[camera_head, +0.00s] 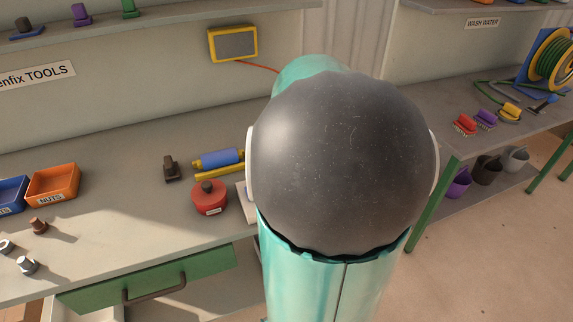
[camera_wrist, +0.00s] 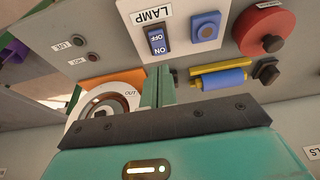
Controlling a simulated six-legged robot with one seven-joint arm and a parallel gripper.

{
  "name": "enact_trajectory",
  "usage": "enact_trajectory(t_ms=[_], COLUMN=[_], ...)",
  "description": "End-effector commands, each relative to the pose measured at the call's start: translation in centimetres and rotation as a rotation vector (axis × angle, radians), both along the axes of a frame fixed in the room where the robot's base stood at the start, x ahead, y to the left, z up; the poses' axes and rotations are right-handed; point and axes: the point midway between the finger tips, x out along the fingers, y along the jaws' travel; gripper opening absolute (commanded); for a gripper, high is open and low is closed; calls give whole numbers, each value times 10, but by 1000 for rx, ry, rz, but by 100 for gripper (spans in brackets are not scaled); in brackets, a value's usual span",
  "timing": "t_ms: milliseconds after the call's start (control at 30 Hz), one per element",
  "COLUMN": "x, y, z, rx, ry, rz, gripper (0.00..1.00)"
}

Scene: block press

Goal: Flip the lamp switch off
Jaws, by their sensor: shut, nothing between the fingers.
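The lamp switch (camera_wrist: 157,41) is a blue rocker on a white panel (camera_wrist: 180,15) marked LAMP, with OFF and ON lettered on it. I cannot tell which side is pressed in. My gripper (camera_wrist: 160,74) shows in the wrist view as narrow teal fingers, shut and empty. Their tips appear just below the switch's ON end in the picture; I cannot tell whether they touch it. In the head view my arm hides the switch and gripper, and only a pale edge shows beside it.
A blue button (camera_wrist: 206,26) shares the panel. A red round piece with a dark knob (camera_head: 209,197) and a blue roller (camera_head: 217,159) are close by. A white dial (camera_wrist: 113,103) is near the fingers. Orange (camera_head: 53,182) and blue (camera_head: 11,194) bins stand at the left.

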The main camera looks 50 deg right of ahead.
Motion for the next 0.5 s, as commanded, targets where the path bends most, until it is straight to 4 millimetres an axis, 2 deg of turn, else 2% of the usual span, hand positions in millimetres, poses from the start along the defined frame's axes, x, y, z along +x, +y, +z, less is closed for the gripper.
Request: enact_trajectory(t_ms=[33,200,500], x=[-3,-14,-19], y=[2,8,11], z=[10,33,40], rx=[-5,-3,0], ry=[-2,-1,0], rz=[-1,-1,0], gripper=[0,0,0])
